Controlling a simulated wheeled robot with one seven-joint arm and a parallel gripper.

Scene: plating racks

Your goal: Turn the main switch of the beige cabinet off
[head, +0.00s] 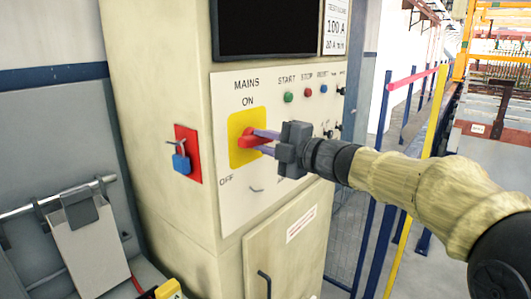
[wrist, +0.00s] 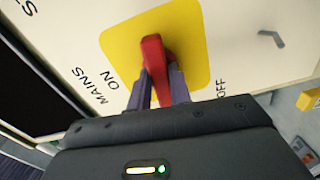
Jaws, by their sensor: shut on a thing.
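The beige cabinet (head: 155,70) stands in the middle of the head view. Its main switch is a red handle (head: 246,138) on a yellow plate (head: 236,156), with MAINS and ON printed above and OFF at lower left. In the wrist view the red handle (wrist: 153,52) stands out from the yellow plate (wrist: 190,40). My gripper (head: 264,142) reaches in from the right and is shut on the handle, one finger on each side. The wrist view shows the fingers (wrist: 160,88) flanking it. The handle's exact angle between ON and OFF is hard to tell.
A blue padlock (head: 181,162) hangs on a red plate on the cabinet's left side. Push buttons (head: 306,93) sit right of the switch. A small hook-like handle (head: 257,189) is below it, above a lower door (head: 285,240). Blue and yellow posts (head: 420,150) stand at right.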

